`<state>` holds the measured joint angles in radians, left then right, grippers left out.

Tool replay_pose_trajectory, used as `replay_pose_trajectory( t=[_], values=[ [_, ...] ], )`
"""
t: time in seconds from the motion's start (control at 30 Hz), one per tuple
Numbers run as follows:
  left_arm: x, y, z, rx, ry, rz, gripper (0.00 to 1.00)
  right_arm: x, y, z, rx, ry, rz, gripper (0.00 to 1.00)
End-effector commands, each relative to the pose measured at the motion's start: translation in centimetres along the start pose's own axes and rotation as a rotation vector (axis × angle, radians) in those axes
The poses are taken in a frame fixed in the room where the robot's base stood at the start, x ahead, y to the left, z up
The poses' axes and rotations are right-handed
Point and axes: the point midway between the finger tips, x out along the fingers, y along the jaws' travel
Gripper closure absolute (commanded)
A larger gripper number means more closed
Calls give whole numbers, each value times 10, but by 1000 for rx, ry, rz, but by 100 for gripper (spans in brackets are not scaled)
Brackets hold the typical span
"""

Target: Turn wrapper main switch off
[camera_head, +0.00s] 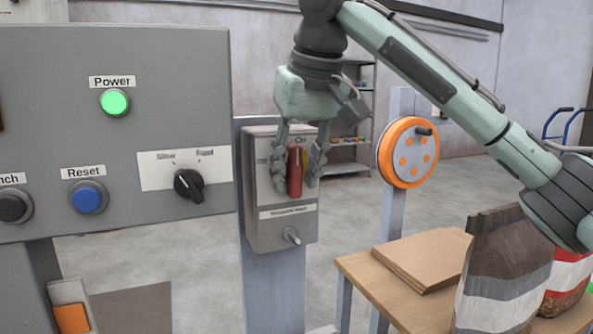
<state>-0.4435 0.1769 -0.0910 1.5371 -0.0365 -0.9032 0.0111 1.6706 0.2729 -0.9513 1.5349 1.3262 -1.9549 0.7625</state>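The wrapper main switch is a grey box (265,228) on a post, with a small nameplate too fine to read surely. Its red handle (295,178) stands upright, pointing toward the "On" mark at the top. Another mark at the left of the box face is partly hidden. My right gripper (296,186) comes down from above with one finger on each side of the red handle. The fingers are apart; the left one looks close to the handle, and a small gap shows at the right. Contact is not clear. My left gripper is out of view.
A grey control panel (120,55) with a lit green power lamp, a blue reset button and a black selector knob stands close on the left. An orange handwheel (408,152) is to the right. A wooden table (385,296) with cardboard and bags is at lower right.

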Motion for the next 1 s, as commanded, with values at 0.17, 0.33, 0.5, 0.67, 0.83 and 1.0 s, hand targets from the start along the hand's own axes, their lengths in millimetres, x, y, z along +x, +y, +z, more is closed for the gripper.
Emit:
replay_pose_trajectory(
  t=[0.17, 0.33, 0.5, 0.67, 0.83, 1.0],
  values=[
    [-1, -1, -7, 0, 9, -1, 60, 0, 0, 0, 0, 0, 0, 89],
    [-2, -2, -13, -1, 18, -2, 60, 0, 0, 0, 1, 1, -1, 100],
    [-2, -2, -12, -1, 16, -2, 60, -1, -2, -1, -34, 3, 72, 100],
    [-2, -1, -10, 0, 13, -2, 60, -3, -1, -2, -100, 8, 245, 100],
    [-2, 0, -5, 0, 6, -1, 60, -2, -2, -2, -163, 8, 395, 100],
    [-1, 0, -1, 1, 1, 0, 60, -1, -1, -2, -189, 7, 457, 100]
  ],
)
